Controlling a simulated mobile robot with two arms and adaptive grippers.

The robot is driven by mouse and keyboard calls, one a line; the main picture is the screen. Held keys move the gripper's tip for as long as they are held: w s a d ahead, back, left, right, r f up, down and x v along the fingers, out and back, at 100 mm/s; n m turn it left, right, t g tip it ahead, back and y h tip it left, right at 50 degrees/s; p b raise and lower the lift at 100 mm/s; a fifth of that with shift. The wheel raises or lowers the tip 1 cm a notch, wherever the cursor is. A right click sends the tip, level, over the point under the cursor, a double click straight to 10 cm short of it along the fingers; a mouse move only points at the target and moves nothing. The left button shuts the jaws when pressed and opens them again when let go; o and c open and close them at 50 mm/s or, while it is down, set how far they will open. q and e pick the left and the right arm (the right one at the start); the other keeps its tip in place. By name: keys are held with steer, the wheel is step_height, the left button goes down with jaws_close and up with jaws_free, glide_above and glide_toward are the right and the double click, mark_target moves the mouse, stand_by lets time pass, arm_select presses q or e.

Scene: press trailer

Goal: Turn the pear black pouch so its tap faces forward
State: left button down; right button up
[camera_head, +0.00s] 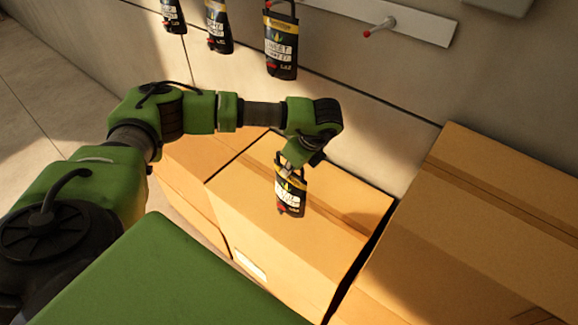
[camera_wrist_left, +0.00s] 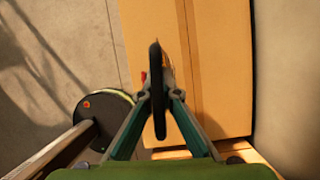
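A black pouch (camera_head: 290,197) with a yellow band and a pale label hangs from my left gripper (camera_head: 289,170), above the cardboard boxes. Its label side faces the head camera, and a small red tap shows near its lower left; the label is too small to read surely. In the left wrist view my left gripper (camera_wrist_left: 158,98) is shut on the top of the pouch (camera_wrist_left: 155,70), which shows edge-on as a thin black strip. A bit of red, likely the tap, shows at its left side. My right gripper is not in view.
Three similar pouches (camera_head: 281,48) hang along the wall at the top. To their right, an empty red-tipped peg (camera_head: 380,27) sticks out from a pale rail (camera_head: 425,22). Large cardboard boxes (camera_head: 350,190) stand against the wall below. Bare floor (camera_head: 40,90) lies at the left.

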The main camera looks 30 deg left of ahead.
mark_target(290, 179)
arm_select(q)
steer(key=shift+f+b, duration=1.85)
steer(key=shift+f, duration=0.4)
steer(key=shift+f+b, duration=0.3)
steer(key=c, duration=2.2)
jaws_free()
steer(key=shift+c, duration=0.2)
steer(key=shift+o, duration=0.3)
steer(key=shift+s, duration=0.1)
steer(key=v, duration=1.2)
steer(key=shift+r, duration=0.1)
